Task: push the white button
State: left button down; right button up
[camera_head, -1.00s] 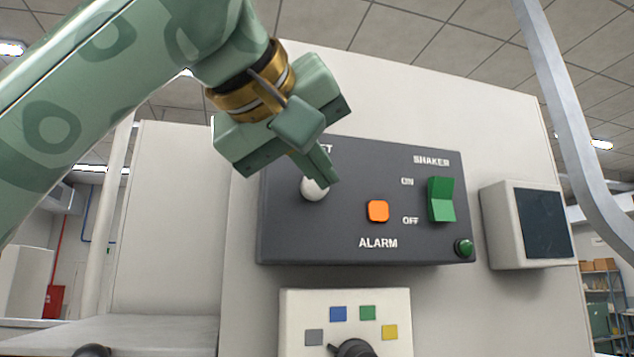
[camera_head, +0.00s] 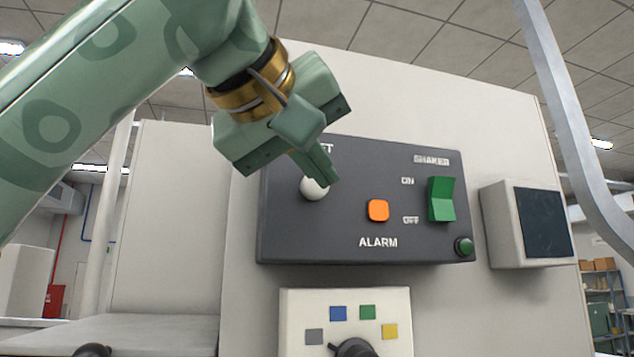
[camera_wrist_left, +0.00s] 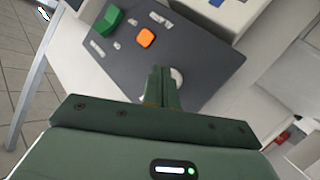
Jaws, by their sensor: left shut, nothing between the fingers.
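The white button (camera_head: 312,191) is a round knob on the left part of the dark control panel (camera_head: 330,236). The shut fingers of my left gripper (camera_head: 326,178) are in front of its upper right part and hide some of it. In the left wrist view the white button (camera_wrist_left: 177,75) shows just beside the shut fingertips (camera_wrist_left: 161,72). I cannot tell whether the fingertips touch it. Nothing is between the fingers. My right gripper is not in view.
An orange alarm button (camera_head: 377,211), a green shaker switch (camera_head: 441,199) and a round green button (camera_head: 464,246) sit to the right on the panel. Below is a cream box (camera_head: 300,306) with coloured squares and a black knob (camera_head: 354,348). A dark screen (camera_head: 543,222) is at the right.

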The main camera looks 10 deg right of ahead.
pick_arm(q)
jog(key=shift+w, duration=0.1)
dwell(0.6)
jog(key=shift+w, duration=0.3)
jog(key=shift+w+p, duration=0.4)
jog(key=shift+w, duration=0.15)
dwell(0.7)
jog(key=shift+s, duration=0.1)
jog(key=shift+s+b, duration=0.5)
jog(key=shift+s, duration=0.35)
jog(key=s+b, duration=0.2)
jog(key=s, duration=0.3)
jog(key=shift+d, duration=0.1)
